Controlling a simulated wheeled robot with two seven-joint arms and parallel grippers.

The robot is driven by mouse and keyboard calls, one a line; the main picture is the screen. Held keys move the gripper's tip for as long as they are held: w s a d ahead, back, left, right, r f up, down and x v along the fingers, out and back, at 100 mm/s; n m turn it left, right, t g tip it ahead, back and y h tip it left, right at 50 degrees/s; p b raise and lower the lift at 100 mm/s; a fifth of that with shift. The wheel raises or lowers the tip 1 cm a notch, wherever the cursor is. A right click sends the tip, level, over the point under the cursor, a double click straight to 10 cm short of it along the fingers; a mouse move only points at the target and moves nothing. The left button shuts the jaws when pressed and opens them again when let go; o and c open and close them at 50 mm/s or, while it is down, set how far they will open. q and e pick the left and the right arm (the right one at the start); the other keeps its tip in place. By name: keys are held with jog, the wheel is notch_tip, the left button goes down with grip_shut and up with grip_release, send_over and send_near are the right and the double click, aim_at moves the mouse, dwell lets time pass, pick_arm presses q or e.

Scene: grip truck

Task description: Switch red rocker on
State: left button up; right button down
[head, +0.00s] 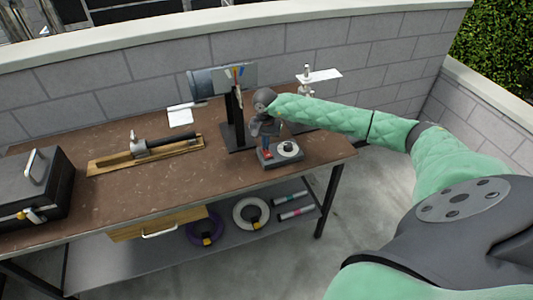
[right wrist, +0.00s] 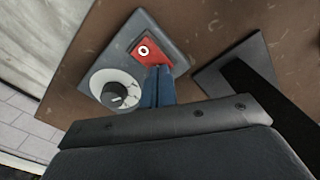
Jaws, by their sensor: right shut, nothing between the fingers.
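The red rocker (right wrist: 148,48) sits on a grey control box (right wrist: 128,30) beside a round white dial with a black knob (right wrist: 118,92). In the head view the control box (head: 281,160) lies near the right end of the workbench, with a little of the red rocker (head: 268,152) showing. My right gripper (right wrist: 158,72) is shut and empty. Its blue-grey fingertips are at the lower edge of the rocker and hide part of it; I cannot tell whether they touch. In the head view the right gripper (head: 266,143) points down at the box. My left gripper is not in view.
A black stand with a screen (head: 236,120) rises just left of the box. A wooden board with a tool (head: 145,155), a paper (head: 180,117) and a black case (head: 35,185) lie farther left. A grey block wall runs behind the bench (head: 220,178).

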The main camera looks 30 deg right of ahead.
jog(key=shift+f+b, duration=0.35)
jog(key=shift+f, duration=0.05)
jog(key=shift+r, duration=0.1)
dwell(0.3)
jog(key=shift+r+p, duration=0.3)
jog(key=shift+r, duration=3.1)
